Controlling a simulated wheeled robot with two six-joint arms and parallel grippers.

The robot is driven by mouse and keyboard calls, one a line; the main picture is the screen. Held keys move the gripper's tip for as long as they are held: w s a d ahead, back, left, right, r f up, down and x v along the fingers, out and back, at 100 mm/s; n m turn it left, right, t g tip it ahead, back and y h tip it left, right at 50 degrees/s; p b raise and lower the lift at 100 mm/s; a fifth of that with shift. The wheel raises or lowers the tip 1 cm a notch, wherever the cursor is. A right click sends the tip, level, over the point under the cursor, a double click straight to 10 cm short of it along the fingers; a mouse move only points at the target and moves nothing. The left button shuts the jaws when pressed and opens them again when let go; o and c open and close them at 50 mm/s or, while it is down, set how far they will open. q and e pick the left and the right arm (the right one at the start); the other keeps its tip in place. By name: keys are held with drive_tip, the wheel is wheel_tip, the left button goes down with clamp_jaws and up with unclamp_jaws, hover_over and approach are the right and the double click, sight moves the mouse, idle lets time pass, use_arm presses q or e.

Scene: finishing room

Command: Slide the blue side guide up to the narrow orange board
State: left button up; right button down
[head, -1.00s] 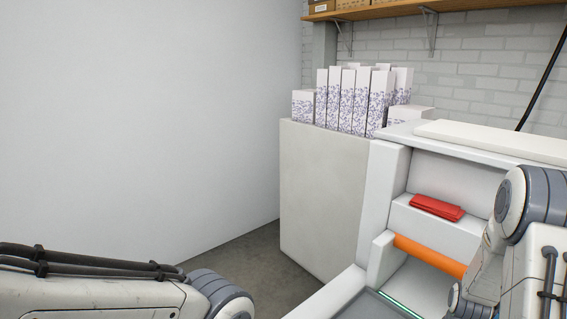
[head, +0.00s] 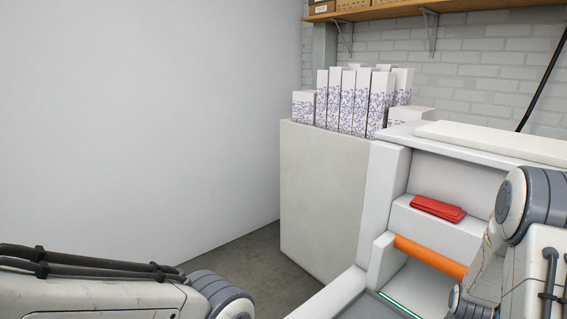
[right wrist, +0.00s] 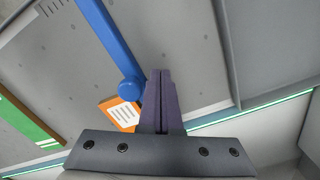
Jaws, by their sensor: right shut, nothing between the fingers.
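In the right wrist view the blue side guide (right wrist: 112,45) is a long bar running from the top edge down to a round end. The orange board (right wrist: 120,112), with a white label, lies just below that end; the board is partly hidden by my gripper, and I cannot tell whether it touches the guide. My right gripper (right wrist: 160,76) is shut and empty, its fingertips just right of the guide's round end; I cannot tell whether they touch it. The head view shows both my arms, but neither gripper's fingers.
A green piece (right wrist: 28,122) lies at left on the grey bed (right wrist: 185,45), and a glowing green strip (right wrist: 250,108) runs along its edge. In the head view the white machine has an orange roller (head: 430,255) and a red cloth (head: 437,208). Patterned boxes (head: 350,100) stand behind.

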drive_tip(key=shift+s+d, duration=0.85)
drive_tip(key=shift+s, duration=0.15)
idle(1.2)
drive_tip(key=shift+w+a, duration=0.65)
drive_tip(key=shift+w, duration=0.15)
wheel_tip(320, 180, up, 7)
drive_tip(key=p, duration=0.6)
